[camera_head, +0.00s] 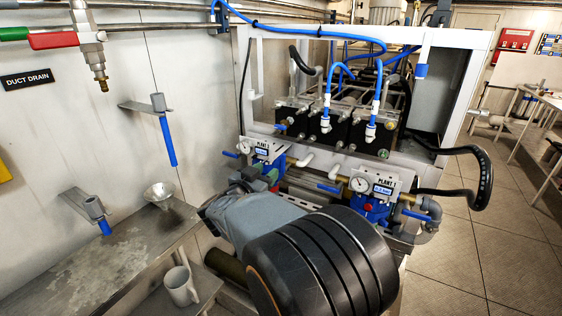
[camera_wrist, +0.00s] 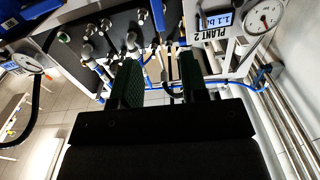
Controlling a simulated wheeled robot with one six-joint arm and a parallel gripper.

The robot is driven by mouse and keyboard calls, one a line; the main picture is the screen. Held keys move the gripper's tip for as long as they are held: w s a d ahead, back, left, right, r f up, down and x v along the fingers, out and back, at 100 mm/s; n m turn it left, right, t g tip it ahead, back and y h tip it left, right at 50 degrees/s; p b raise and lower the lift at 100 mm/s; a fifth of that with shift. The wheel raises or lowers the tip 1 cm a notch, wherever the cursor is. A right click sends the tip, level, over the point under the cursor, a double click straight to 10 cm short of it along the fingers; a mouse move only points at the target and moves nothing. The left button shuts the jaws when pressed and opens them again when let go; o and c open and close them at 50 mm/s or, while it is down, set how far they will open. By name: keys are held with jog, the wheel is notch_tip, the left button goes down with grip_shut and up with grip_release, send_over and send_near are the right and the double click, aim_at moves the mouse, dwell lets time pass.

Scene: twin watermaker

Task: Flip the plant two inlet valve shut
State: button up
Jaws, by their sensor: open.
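The Plant 2 panel (camera_wrist: 213,28), with a display and a round gauge (camera_wrist: 264,16), is at the upper right of the wrist view, which looks upside down. It appears to be the left panel (camera_head: 262,149) in the head view. I cannot tell which lever is the inlet valve. My gripper (camera_wrist: 159,66) is open, its two green fingers apart with nothing held visible.
The other plant panel (camera_head: 376,186) stands to the right, with blue levers (camera_head: 328,188) and (camera_head: 418,215) beside it. Blue and black hoses run above. A steel counter (camera_head: 120,262) and a mug (camera_head: 180,287) are at the lower left. Open floor (camera_head: 475,255) lies right.

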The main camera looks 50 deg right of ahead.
aim_at(283, 157)
jog(key=x, duration=0.8)
jog(key=shift+w+d, duration=0.1)
jog(key=shift+d, duration=0.25)
grip_shut()
